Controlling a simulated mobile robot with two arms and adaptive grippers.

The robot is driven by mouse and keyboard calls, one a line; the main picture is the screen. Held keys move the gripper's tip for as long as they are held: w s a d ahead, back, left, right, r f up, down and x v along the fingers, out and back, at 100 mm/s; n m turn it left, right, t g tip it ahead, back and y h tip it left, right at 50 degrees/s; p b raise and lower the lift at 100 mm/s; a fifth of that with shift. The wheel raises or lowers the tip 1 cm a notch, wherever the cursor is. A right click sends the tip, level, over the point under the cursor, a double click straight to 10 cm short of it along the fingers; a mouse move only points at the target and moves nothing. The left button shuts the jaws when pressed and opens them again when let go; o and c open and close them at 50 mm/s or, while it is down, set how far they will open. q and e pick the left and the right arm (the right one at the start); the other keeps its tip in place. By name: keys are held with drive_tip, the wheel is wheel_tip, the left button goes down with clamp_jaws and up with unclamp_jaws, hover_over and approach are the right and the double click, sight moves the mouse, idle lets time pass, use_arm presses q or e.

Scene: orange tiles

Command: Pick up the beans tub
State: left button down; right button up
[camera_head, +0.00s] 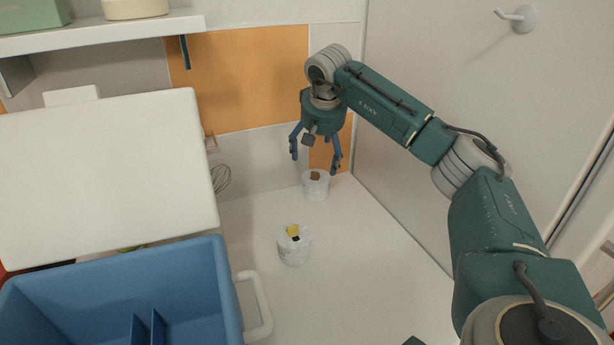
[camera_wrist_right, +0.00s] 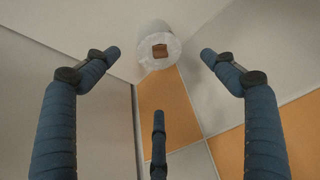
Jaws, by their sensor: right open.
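A white tub with a brown square on its lid (camera_head: 316,188) stands upright on the counter near the back corner. A second white tub with yellow and black marks on its lid (camera_head: 293,250) stands nearer. I cannot read a beans label on either. My right gripper (camera_head: 315,160) is open and empty, pointing down just above the brown-marked tub. In the right wrist view that tub (camera_wrist_right: 155,62) shows beyond the spread fingers (camera_wrist_right: 160,54), apart from them. My left gripper is not in view.
A blue bin with dividers (camera_head: 222,285) and a white handle stands at the front left. A white panel (camera_head: 105,170) rises behind it. A whisk (camera_head: 221,178) is at the back wall. A shelf (camera_head: 100,36) hangs upper left. The counter (camera_head: 350,265) right of the tubs is clear.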

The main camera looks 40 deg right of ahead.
sight(317, 173)
drive_tip(key=x, duration=0.4)
drive_tip(key=shift+s+a+p, duration=0.1)
drive_tip(key=shift+s+p, duration=0.2)
drive_tip(key=shift+p, duration=0.05)
drive_tip(key=shift+w+f, duration=0.2)
drive_tip(key=shift+f, duration=0.15)
drive_tip(key=p+x, duration=0.1)
drive_tip(key=x, duration=0.3)
drive_tip(key=shift+w+f+p, duration=0.15)
drive_tip(key=shift+p, duration=0.15)
drive_tip(key=shift+w+d+f, duration=0.2)
drive_tip(key=shift+f, duration=0.4)
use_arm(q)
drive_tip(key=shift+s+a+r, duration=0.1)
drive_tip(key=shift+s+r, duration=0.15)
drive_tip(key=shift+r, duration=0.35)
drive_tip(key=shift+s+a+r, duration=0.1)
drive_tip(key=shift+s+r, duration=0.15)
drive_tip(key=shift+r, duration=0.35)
use_arm(e)
drive_tip(key=shift+r, duration=0.1)
drive_tip(key=c, duration=1.4)
